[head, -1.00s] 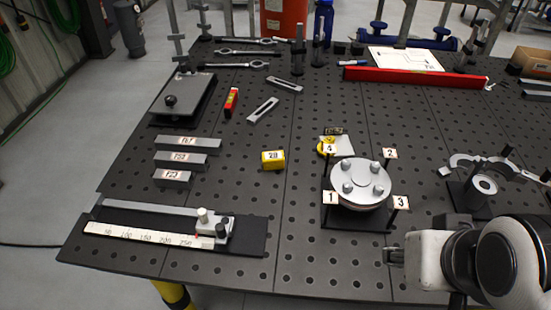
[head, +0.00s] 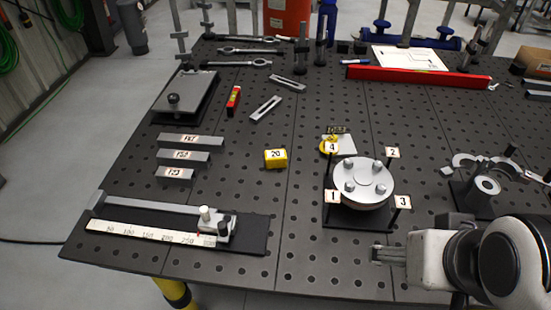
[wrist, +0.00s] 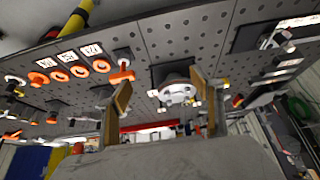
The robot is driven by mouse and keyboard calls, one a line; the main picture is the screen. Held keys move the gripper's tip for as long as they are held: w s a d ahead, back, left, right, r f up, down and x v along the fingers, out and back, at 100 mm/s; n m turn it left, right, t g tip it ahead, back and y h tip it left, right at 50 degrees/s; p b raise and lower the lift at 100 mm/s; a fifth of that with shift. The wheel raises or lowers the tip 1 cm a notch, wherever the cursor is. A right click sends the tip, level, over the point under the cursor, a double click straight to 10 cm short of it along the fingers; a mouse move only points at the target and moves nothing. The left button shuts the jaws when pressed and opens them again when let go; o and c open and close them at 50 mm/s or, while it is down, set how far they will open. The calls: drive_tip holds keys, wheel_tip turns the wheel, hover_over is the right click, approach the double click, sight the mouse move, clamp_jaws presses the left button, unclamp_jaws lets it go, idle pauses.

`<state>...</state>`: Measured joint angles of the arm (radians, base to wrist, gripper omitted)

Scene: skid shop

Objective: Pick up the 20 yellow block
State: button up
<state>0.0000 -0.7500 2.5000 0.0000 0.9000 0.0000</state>
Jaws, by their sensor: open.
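The yellow block (head: 275,164) with a "20" label lies on the dark perforated table (head: 240,235), near its middle in the head view. Nothing touches it. My gripper (head: 378,256) is at the lower right of the head view, near the table's front edge, well to the right of the block and nearer the front. In the wrist view my gripper (wrist: 158,92) shows two fingers spread apart with nothing between them. I cannot pick out the block with certainty in the wrist view.
A round flange fixture (head: 363,182) with numbered posts stands between block and gripper. Grey labelled bars (head: 184,156) lie left of the block, a ruler fixture (head: 165,230) at front left. A slotted bar (head: 265,109) lies behind. Table around the block is clear.

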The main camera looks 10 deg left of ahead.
drive_tip(key=shift+w, duration=0.1)
drive_tip(key=w+a+f+n+t+y, duration=0.2)
drive_tip(key=w+a+f, duration=0.1)
drive_tip(key=w+a, duration=0.8)
drive_tip(key=w+a+f+n+t+y, duration=0.2)
drive_tip(key=w+a, duration=0.9)
drive_tip(key=w, duration=0.8)
drive_tip(key=shift+w+a+f+t+y, duration=0.25)
drive_tip(key=shift+f+t+y, duration=0.15)
drive_tip(key=shift+f+t, duration=0.3)
approach(276, 156)
drive_tip(key=shift+w+a+f+n, duration=0.15)
drive_tip(key=shift+w+a+f, duration=0.1)
drive_tip(key=shift+w+f, duration=0.3)
drive_tip(key=shift+w+a+f+n, duration=0.15)
drive_tip(key=shift+w+a+f, duration=0.2)
drive_tip(key=shift+w, duration=0.4)
drive_tip(key=shift+x, duration=0.9)
drive_tip(key=shift+x, duration=2.9)
